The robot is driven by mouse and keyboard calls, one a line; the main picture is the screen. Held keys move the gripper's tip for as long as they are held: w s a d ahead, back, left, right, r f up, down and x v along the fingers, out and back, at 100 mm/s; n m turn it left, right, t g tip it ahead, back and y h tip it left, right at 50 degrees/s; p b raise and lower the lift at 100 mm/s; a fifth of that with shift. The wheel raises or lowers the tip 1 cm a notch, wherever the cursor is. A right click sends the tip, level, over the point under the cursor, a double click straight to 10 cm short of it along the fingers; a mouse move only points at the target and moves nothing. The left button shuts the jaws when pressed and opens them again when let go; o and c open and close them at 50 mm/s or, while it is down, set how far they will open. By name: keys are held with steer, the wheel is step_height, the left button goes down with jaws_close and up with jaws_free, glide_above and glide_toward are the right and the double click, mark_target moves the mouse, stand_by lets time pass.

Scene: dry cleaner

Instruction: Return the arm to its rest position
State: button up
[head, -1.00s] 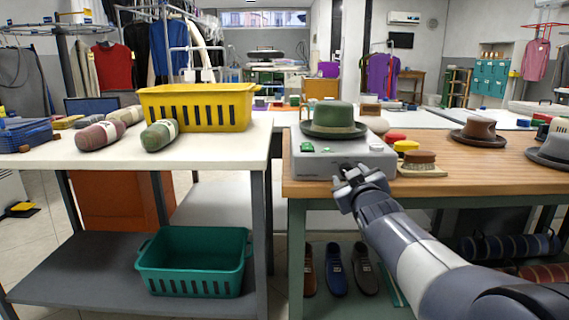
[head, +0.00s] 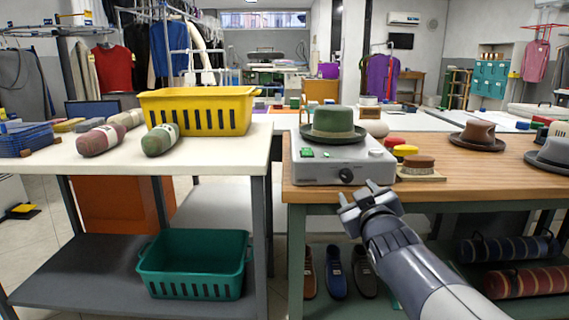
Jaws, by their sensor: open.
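My gripper (head: 362,196) is open and empty in the head view, in front of the wooden table's front edge. It is just below and in front of a grey box-shaped device (head: 322,172) with a dark knob (head: 346,175) and green buttons. A green hat (head: 333,124) sits on top of the device. My arm reaches in from the lower right corner.
The wooden table (head: 470,183) also holds a brush (head: 419,167), a brown hat (head: 477,135) and a grey hat (head: 553,151). At left, a white table (head: 218,155) bears a yellow basket (head: 196,110). A teal basket (head: 193,264) and shoes (head: 336,272) are lower down.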

steer(key=w, duration=0.2)
steer(key=w+b, duration=0.1)
steer(key=w, duration=0.4)
steer(key=shift+w+a+f, duration=0.15)
steer(key=shift+f, duration=0.1)
steer(key=shift+s+r+m+p, duration=0.3)
steer(key=shift+m+p, duration=0.4)
steer(key=shift+m, duration=0.3)
steer(key=m+p, duration=0.1)
steer(key=m, duration=0.2)
steer(key=shift+w+f+m+p, duration=0.1)
steer(key=shift+m+p, duration=0.25)
steer(key=shift+m, duration=0.05)
steer(key=p, duration=0.6)
glide_toward(347, 178)
steer(key=shift+s+r, duration=0.9)
steer(key=shift+s, duration=1.8)
steer(key=shift+d+g, duration=0.3)
steer(key=shift+d, duration=0.05)
steer(key=shift+s, duration=0.1)
